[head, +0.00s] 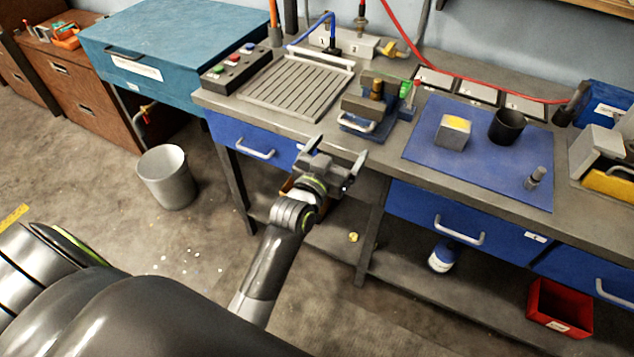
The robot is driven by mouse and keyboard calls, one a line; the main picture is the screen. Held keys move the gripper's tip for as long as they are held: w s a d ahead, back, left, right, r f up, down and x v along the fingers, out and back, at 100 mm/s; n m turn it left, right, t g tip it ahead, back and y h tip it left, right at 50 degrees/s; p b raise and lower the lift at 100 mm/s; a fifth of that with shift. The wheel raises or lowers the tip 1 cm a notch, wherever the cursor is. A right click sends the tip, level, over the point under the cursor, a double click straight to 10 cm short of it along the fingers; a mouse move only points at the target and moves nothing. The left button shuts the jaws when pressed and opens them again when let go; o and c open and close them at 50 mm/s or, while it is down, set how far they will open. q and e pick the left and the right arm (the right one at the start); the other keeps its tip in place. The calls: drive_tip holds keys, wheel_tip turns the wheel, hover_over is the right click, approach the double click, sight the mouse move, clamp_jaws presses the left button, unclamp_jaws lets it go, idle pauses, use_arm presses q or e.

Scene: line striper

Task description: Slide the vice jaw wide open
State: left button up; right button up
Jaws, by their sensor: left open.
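The vice (352,107) stands on the grey workbench near its front edge, at the centre of the head view. It has a blue base, grey-green jaw blocks and a pale bar handle (356,123) facing me. A brass-coloured part shows at the jaws; how wide the jaw gap is cannot be told. My left gripper (340,152) is open and empty. It is at the bench's front edge, just below the vice in the picture and apart from it. My right gripper is not in view.
A ribbed grey plate (297,87) and a button box (235,68) lie left of the vice. Right of it, a blue mat (477,167) holds a yellow-topped block (453,133), a black cup (507,126) and a small grey part (535,178). A bin (168,178) stands on the floor.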

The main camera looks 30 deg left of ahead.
use_arm(q)
drive_tip(key=s+b, duration=0.3)
drive_tip(key=s, duration=0.7)
drive_tip(key=shift+a, duration=0.15)
drive_tip(key=shift+f, duration=0.1)
drive_tip(key=s+f+g, duration=0.2)
drive_tip(key=f+g, duration=0.1)
drive_tip(key=f, duration=0.9)
drive_tip(key=s+a+f+g, duration=0.1)
drive_tip(key=s+f+g, duration=0.15)
drive_tip(key=f, duration=0.85)
drive_tip(key=s+f+g, duration=0.2)
drive_tip(key=f+g, duration=0.1)
drive_tip(key=f, duration=0.9)
drive_tip(key=s+a+f+g, duration=0.3)
drive_tip(key=s+f+g, duration=0.1)
drive_tip(key=s+f, duration=0.85)
drive_tip(key=s+a+f+g, duration=0.2)
drive_tip(key=s+a+f, duration=0.1)
drive_tip(key=s, duration=0.6)
drive_tip(key=s+a+f+n+g+y, duration=0.1)
drive_tip(key=s+f, duration=0.4)
drive_tip(key=s, duration=0.5)
drive_tip(key=shift+s+a+f+g+y, duration=0.35)
drive_tip(key=shift+a+g, duration=0.3)
drive_tip(key=shift+a, duration=0.35)
